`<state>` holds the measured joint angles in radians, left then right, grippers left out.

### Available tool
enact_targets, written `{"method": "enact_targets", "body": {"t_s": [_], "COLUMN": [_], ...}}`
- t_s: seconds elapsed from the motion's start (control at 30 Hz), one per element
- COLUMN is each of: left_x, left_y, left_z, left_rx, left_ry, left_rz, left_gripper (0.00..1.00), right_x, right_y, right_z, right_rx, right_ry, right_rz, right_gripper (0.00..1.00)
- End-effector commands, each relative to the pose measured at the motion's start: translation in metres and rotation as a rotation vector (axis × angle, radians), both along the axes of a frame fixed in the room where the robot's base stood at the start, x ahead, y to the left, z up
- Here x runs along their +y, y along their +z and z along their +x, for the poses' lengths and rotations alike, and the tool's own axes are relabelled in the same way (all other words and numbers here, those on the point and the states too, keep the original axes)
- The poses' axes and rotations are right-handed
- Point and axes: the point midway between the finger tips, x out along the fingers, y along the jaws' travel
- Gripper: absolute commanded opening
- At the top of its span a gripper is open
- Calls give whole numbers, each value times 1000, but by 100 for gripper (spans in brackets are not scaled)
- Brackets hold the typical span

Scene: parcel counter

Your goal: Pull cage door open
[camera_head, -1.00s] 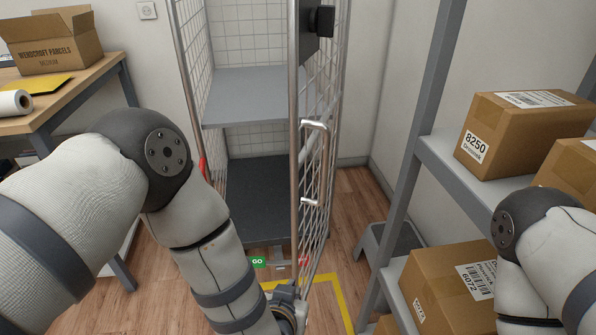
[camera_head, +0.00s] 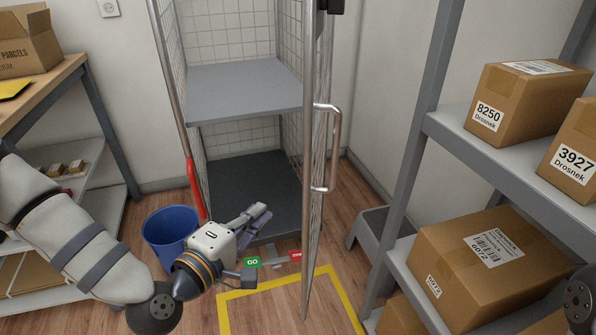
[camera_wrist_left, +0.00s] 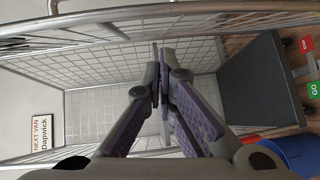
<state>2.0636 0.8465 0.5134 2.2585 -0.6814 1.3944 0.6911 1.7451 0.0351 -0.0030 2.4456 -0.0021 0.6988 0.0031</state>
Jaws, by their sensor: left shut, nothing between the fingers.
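The roll cage has a grey shelf (camera_head: 245,88) and a dark base (camera_head: 255,185). Its mesh door (camera_head: 316,215) stands swung out at the right side, seen nearly edge-on, and the cage front is open. The door's metal handle (camera_head: 335,150) faces right. My left gripper (camera_head: 262,216) is low in front of the cage opening, left of the door and apart from the handle. In the left wrist view its purple-padded fingers (camera_wrist_left: 160,85) meet with nothing between them, with cage mesh behind. My right gripper is out of view.
A blue bin (camera_head: 170,232) stands left of my left gripper. A green GO pedal (camera_head: 252,262) and a red pedal (camera_head: 296,256) are at the cage's foot. Yellow floor tape (camera_head: 345,300) lies before it. A parcel rack (camera_head: 425,185) and grey step stool (camera_head: 372,228) are at right.

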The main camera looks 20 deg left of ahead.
Motion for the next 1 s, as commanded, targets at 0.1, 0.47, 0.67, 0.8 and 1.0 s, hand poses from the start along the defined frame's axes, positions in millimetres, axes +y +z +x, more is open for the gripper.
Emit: {"method": "enact_targets", "body": {"t_s": [0.1,0.47,0.67,0.8,1.0], "left_x": [21,13,3,-20,-32], "left_y": [30,33,32,34,33], "left_z": [15,77,116,117,118], "left_rx": [-105,-116,-113,-113,-113], "left_ry": [66,67,65,65,68], "left_rz": [-71,-74,-76,-77,-75], "left_gripper": [0,0,0,0,0], "right_x": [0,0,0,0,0], "right_y": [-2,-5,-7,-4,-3], "right_z": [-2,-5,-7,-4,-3], "right_rx": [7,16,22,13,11], "right_ry": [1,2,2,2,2], "right_rz": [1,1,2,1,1], "right_gripper": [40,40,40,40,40]}}
